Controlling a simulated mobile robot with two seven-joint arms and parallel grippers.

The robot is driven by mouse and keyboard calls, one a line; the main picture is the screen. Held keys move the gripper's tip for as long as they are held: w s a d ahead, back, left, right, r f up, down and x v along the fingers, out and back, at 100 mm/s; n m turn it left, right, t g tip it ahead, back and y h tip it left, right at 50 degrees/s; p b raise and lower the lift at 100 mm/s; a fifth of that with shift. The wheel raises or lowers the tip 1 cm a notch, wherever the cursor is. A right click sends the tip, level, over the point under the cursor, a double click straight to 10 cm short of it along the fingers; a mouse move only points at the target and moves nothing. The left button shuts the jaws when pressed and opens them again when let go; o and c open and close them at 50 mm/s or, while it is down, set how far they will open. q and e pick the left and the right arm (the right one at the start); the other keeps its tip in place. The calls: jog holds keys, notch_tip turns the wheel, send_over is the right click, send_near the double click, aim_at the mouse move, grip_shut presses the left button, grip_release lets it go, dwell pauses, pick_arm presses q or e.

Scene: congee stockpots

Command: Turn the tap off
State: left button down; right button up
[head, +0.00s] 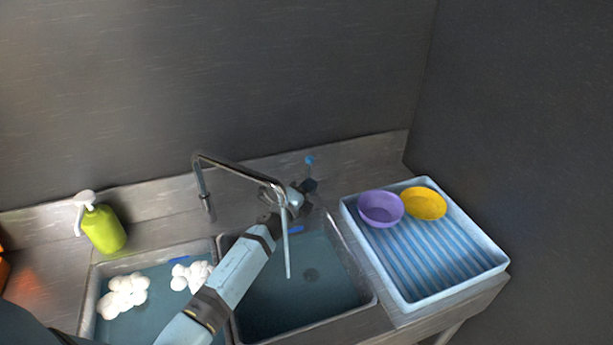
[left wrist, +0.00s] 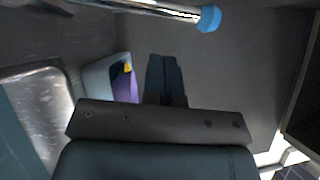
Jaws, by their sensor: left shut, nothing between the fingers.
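The tap (head: 238,169) is a chrome spout that rises behind the basins and arches over the right one. A thin pale stream (head: 287,250) falls from its end into the right basin, in front of my left arm. A small blue knob (head: 310,160) stands just beyond my left gripper (head: 310,184). In the left wrist view a blue knob (left wrist: 208,18) tips a chrome bar at the top edge, apart from the fingers. My left gripper (left wrist: 166,80) is shut and empty. Its contact with the tap cannot be told in the head view. My right gripper is out of view.
A pale blue ribbed tray (head: 430,265) holds a purple bowl (head: 381,209) and a yellow bowl (head: 425,204) at the right. A green soap bottle (head: 104,230) stands at the left. White foam (head: 124,295) floats in the left basin. Walls close the back and right.

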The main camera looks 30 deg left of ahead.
pick_arm(q)
jog(key=shift+w+a+r, duration=0.15)
jog(key=shift+w+a, duration=0.4)
jog(key=shift+w, duration=0.05)
jog(key=shift+w+a+r, duration=0.15)
jog(key=shift+w+a, duration=0.4)
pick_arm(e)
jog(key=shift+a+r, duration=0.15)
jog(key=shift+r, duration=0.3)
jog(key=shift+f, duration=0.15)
pick_arm(q)
jog(key=shift+w+a+r, duration=0.65)
jog(key=shift+w+a, duration=0.2)
jog(key=shift+a, duration=0.1)
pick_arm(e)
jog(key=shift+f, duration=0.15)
